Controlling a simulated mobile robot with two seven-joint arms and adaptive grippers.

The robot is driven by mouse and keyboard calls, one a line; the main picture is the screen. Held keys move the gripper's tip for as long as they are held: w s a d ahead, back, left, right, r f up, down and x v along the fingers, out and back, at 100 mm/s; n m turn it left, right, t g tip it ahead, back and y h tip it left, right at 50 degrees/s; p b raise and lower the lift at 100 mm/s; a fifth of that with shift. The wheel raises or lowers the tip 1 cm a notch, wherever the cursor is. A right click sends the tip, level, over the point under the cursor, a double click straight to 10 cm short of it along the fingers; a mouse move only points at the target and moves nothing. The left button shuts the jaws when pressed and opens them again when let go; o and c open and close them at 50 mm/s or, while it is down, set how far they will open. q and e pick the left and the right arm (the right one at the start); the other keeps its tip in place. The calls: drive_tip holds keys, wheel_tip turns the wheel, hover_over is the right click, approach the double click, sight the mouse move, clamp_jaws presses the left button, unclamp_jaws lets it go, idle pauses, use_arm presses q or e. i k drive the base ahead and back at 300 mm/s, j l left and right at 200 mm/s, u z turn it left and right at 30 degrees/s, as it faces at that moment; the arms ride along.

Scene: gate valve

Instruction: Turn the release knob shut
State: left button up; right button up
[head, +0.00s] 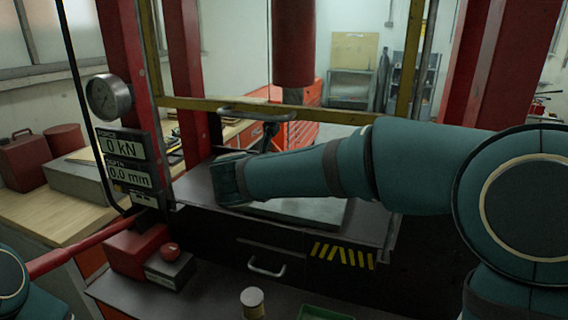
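A small round red knob (170,250), which looks like the release knob, sits on a grey block (170,270) beside a red pump body (137,250) at lower left. No gripper is at it. My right arm reaches in from the right across the press bed, and its wrist (232,180) is up and right of the knob, well apart from it. A dark part (268,136) shows behind that arm under a grey bar; I cannot tell whether it is my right gripper. Only a bit of my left arm shows at the lower left edge; its gripper is out of view.
A red lever (80,246) slants from the pump toward my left arm. A gauge (108,97) and a display (125,160) reading 0 kN and 0.0 mm stand above the pump. A drawer handle (267,268) juts out front. A small can (252,303) stands below.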

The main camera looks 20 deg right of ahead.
sight(169, 251)
drive_tip(key=k+j, duration=0.85)
